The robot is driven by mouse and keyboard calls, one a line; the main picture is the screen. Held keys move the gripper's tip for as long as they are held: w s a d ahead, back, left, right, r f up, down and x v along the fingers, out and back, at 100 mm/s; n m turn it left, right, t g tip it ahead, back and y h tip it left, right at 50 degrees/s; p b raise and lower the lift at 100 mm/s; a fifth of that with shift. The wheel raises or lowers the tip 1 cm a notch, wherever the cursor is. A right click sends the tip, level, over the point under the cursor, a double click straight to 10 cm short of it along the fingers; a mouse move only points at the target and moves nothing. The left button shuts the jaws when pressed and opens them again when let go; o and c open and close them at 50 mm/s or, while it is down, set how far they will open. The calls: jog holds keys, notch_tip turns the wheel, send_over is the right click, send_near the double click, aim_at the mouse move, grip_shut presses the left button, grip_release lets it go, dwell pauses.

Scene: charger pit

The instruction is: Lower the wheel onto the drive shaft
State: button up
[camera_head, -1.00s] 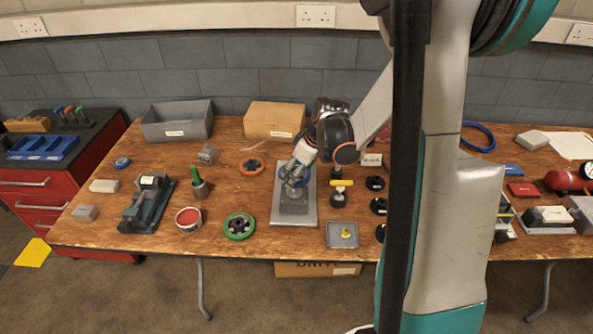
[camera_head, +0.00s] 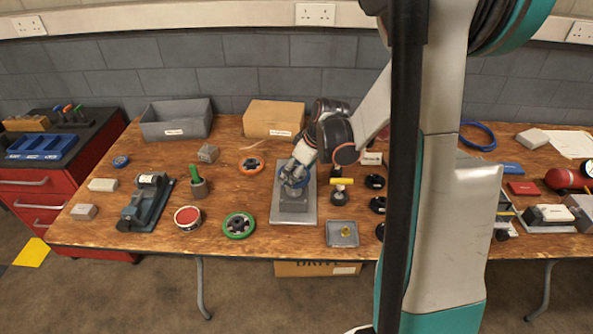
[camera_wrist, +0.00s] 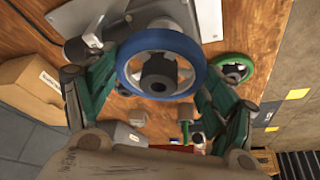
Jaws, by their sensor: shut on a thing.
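The blue wheel (camera_head: 284,180) has a dark hub and sits over the grey block of the drive stand (camera_head: 293,218), near the middle of the table. My gripper (camera_head: 295,175) is shut on the wheel from above. In the wrist view the wheel (camera_wrist: 198,72) lies between my two fingers, its dark hub facing the camera. Grey metal of the stand (camera_wrist: 70,20) shows behind and left of it. The drive shaft is mostly hidden by the wheel and gripper, and I cannot tell whether it is inside the hub.
A green wheel (camera_head: 239,225) and an orange wheel (camera_head: 251,166) lie left of the stand. A yellow-topped tool (camera_head: 340,183) and a small tray (camera_head: 342,234) are close on the right. A cardboard box (camera_head: 273,118) and a grey bin (camera_head: 176,120) stand behind.

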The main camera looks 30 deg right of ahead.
aim_at(297, 191)
jog(key=shift+f+b, duration=2.2)
jog(key=shift+f, duration=0.45)
dwell(1.2)
jog(key=o, duration=1.3)
jog(key=c, duration=0.4)
jog(key=shift+r, duration=0.15)
jog(key=shift+r+p, duration=2.2)
jog(key=shift+r, duration=0.75)
